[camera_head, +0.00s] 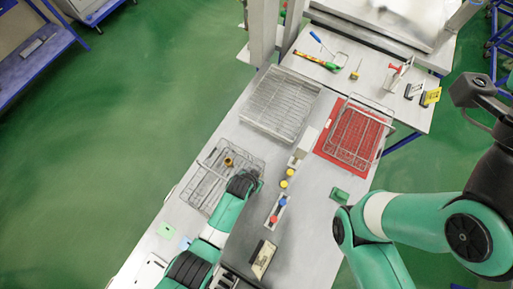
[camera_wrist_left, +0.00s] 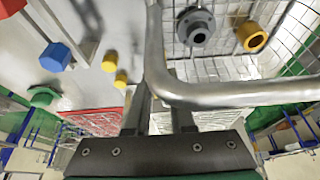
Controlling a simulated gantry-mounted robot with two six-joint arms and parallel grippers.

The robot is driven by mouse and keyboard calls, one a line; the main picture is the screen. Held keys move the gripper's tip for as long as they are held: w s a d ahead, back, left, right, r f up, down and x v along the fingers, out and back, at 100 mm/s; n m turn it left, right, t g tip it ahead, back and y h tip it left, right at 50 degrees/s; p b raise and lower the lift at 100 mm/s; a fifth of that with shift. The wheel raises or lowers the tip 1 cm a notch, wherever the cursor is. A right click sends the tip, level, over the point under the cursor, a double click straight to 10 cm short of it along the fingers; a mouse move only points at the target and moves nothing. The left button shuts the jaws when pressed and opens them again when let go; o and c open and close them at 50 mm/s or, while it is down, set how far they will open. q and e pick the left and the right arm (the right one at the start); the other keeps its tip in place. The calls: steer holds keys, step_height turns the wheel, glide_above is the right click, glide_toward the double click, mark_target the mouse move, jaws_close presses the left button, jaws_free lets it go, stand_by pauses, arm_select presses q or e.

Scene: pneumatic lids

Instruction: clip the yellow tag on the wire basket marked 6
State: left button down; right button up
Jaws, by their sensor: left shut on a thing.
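A wire basket (camera_head: 205,190) stands at the left side of the steel table, with a brass-coloured fitting in it. My left gripper (camera_head: 242,182) is at its right side. In the left wrist view, my left gripper (camera_wrist_left: 158,100) is shut on the basket's thick metal rim or handle bar (camera_wrist_left: 230,95). A dark grey round fitting (camera_wrist_left: 196,26) and a yellow-brown ring (camera_wrist_left: 251,37) lie inside. I cannot read a number on any basket or pick out a yellow tag for certain. My right arm reaches in from the right; its gripper is out of view.
Green (camera_head: 166,230) and light blue (camera_head: 185,243) squares lie front left.

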arm_select(q)
steer(key=shift+f+b, duration=0.35)
steer(key=shift+b, duration=0.05)
stand_by(0.4)
steer(key=c, duration=0.7)
jaws_free()
steer(key=o, duration=0.4)
step_height(320, 180, up, 7)
steer(key=p, duration=0.7)
steer(key=shift+r, duration=0.1)
